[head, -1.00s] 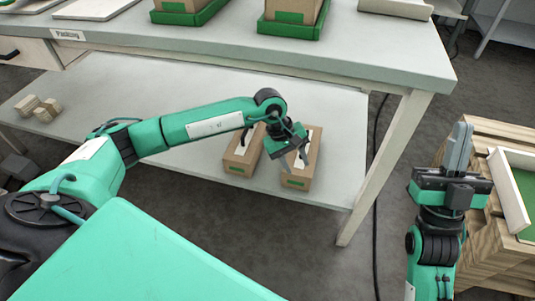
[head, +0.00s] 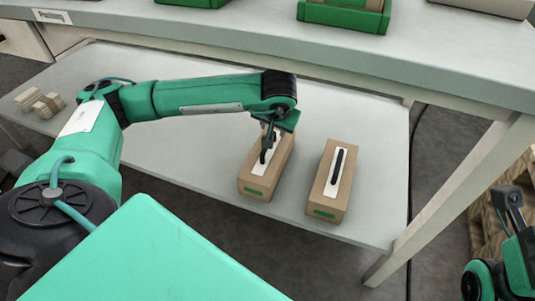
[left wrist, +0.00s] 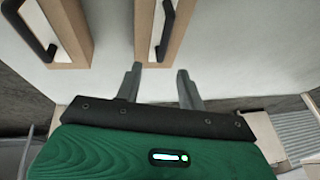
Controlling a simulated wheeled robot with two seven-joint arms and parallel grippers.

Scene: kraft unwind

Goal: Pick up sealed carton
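Two brown cartons with white top strips, black handles and green front labels sit side by side on the lower shelf: a left carton (head: 252,183) and a right carton (head: 330,192). My left gripper (head: 266,155) is over the left carton's top, partly covering it. In the left wrist view its two grey fingers (left wrist: 160,84) are apart with nothing between them. A carton with a black handle (left wrist: 166,30) is just beyond the fingertips, and another (left wrist: 62,30) is at the upper left. My right gripper (head: 510,200) shows only partly at the right edge.
The lower shelf (head: 190,155) is clear around the cartons, with small tan blocks (head: 40,101) at its far left. The upper tabletop (head: 400,50) overhangs behind and carries green trays (head: 345,15). A table leg (head: 440,205) stands right of the cartons.

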